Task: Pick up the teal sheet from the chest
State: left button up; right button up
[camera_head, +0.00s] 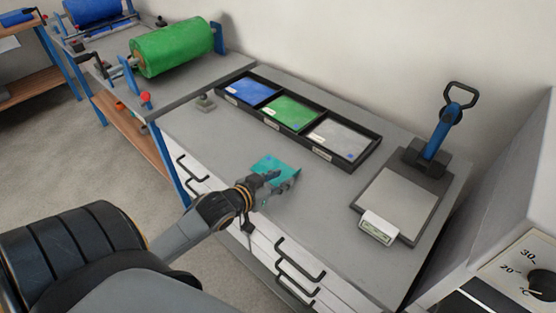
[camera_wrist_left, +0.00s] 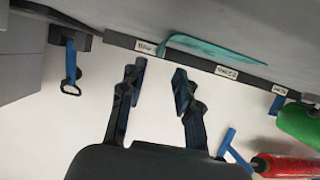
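The teal sheet (camera_head: 277,166) lies near the front edge of the grey chest top (camera_head: 330,210), in front of the dark tray. My left gripper (camera_head: 266,179) is at the sheet's near side, low over the chest edge, and covers part of it in the head view. In the left wrist view the two fingers (camera_wrist_left: 160,70) are apart with nothing between them. There the teal sheet (camera_wrist_left: 225,51) shows nearly edge-on, just beyond the fingertips and to the right. I cannot tell whether a finger touches it. My right gripper is in neither view.
A black tray (camera_head: 325,157) with blue, green and grey sheets in three compartments stands behind the teal sheet. A flat device with a blue lever (camera_head: 440,135) is at the right. A green roll (camera_head: 172,48) sits on the bench at the left. The chest top's middle is clear.

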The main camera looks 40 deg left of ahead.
pick_arm(q)
jog(key=x, duration=0.5)
jog(key=shift+w+d+f, duration=0.1)
jog(key=shift+w+f, duration=0.15)
jog(key=shift+f, duration=0.25)
jog(key=shift+s, duration=0.1)
grip_shut()
